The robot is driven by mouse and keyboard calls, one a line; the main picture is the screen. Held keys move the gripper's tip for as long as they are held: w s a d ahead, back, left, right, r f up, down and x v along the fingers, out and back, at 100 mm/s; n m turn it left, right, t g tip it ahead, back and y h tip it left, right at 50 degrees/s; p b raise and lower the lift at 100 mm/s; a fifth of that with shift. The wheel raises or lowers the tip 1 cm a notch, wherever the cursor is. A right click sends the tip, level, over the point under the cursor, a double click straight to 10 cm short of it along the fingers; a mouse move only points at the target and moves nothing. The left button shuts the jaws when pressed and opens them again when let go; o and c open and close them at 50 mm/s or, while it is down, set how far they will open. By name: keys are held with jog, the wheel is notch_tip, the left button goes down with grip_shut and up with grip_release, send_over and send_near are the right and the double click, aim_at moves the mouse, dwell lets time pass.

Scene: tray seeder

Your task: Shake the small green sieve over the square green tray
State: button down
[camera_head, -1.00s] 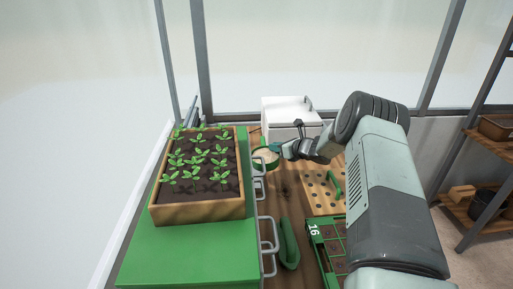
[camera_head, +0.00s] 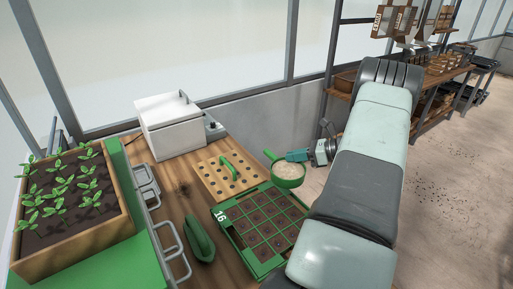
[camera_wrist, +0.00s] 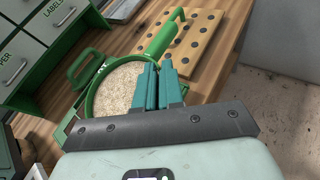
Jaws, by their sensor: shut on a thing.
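The small green sieve (camera_head: 288,183) is full of pale granular material (camera_wrist: 122,88). It sits near level at the far right corner of the square green tray (camera_head: 233,237) in the head view. I cannot tell its exact height or whether it overlaps the tray. The tray has a "16" label and a grid of dark soil cells; my arm hides its near right part. My gripper (camera_head: 299,156) is shut on the sieve at its right side; its teal fingers (camera_wrist: 158,86) also show in the wrist view.
A wooden board with holes (camera_head: 214,181) and a green handle lies beyond the tray. A green curved tool (camera_head: 200,242) lies left of it. A white box (camera_head: 170,128) stands at the back, and a planter of seedlings (camera_head: 118,228) stands left. The floor lies to the right.

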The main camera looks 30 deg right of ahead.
jog(key=shift+s+d+f, duration=1.4)
jog(key=shift+s+d, duration=0.1)
jog(key=shift+s, duration=3.75)
jog(key=a, duration=2.7)
jog(key=shift+f, duration=0.1)
jog(key=shift+w, duration=0.35)
jog(key=w, duration=1)
jog(key=shift+w, duration=0.1)
jog(key=d, duration=2.7)
jog(key=shift+r, duration=2.05)
